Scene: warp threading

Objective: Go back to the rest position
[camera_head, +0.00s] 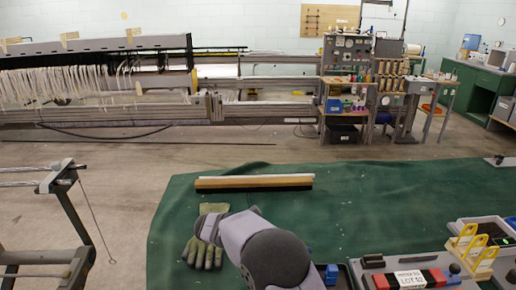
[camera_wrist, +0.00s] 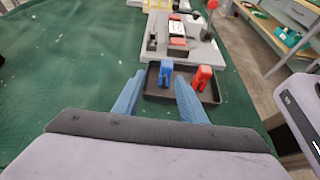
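My gripper (camera_wrist: 159,78) shows in the wrist view with its two blue fingers spread apart and nothing held between them. Past the fingertips lies a small black tray (camera_wrist: 152,92) with a blue item (camera_wrist: 166,70) and a red item (camera_wrist: 203,77) in it. The gripper appears apart from both, though the exact height is hard to judge. In the head view my arm rises from the bottom centre over the green table cover, and the fingers are hidden there. A blue item (camera_head: 331,273) shows just right of the arm.
On the green cover (camera_head: 400,200) lie green gloves (camera_head: 203,252) beside my arm and a long brush-like bar (camera_head: 254,183) behind it. A grey fixture with yellow parts (camera_head: 483,255) and a labelled block (camera_head: 409,279) stand at right. The cover's middle is clear.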

